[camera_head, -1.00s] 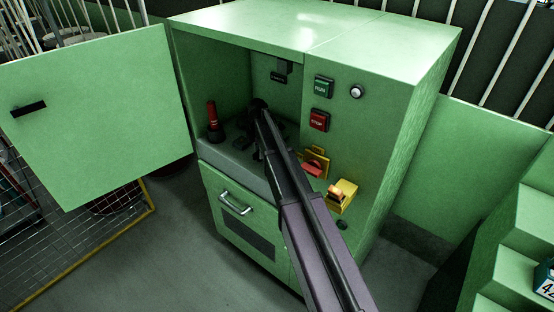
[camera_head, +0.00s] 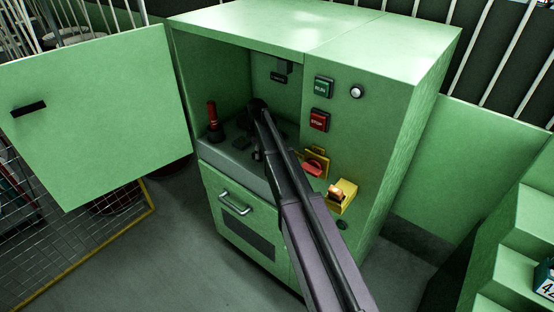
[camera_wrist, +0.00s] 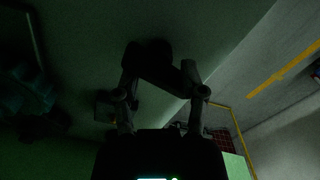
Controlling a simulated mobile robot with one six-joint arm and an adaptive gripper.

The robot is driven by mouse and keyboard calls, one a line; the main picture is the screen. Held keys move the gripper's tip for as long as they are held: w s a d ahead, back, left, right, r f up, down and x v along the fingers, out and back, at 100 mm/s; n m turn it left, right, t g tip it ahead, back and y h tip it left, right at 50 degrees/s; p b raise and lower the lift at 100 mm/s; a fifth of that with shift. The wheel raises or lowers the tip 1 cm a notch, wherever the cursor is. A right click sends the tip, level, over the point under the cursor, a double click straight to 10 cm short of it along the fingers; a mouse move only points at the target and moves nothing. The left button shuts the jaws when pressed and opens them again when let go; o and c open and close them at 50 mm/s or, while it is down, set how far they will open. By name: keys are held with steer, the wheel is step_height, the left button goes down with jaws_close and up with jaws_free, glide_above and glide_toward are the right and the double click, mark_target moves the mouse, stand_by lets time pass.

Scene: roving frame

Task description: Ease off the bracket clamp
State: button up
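In the head view, my gripper (camera_head: 256,106) is inside the open bay of the green machine cabinet (camera_head: 240,28), mostly hidden by my dark arm. In the wrist view, the gripper's two fingers (camera_wrist: 160,80) stand apart, with a dark rounded shape (camera_wrist: 150,54) and a dark bar close to their tips. The picture is too dark to tell whether they touch or hold it. A lever with a red grip (camera_head: 212,116) stands upright on the bay's grey bed, left of my gripper. I cannot tell which dark part in the bay is the bracket clamp.
The cabinet door (camera_head: 95,115) is swung open to the left. Right of my arm are a green button (camera_head: 323,87), a red stop button (camera_head: 319,120), a red rotary switch (camera_head: 314,164) on yellow and a yellow box (camera_head: 342,196). A drawer handle (camera_head: 235,205) juts out below.

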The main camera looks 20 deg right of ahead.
steer(key=m, duration=0.5)
step_height(320, 180, up, 14)
steer(key=p, duration=1.4)
steer(key=s+r+m+p, duration=0.2)
steer(key=s+m, duration=0.1)
steer(key=s, duration=1)
steer(key=s+r+m+p, duration=0.2)
steer(key=s+m, duration=0.1)
steer(key=s, duration=1)
steer(key=shift+m, duration=0.4)
steer(key=shift+s+f, duration=0.1)
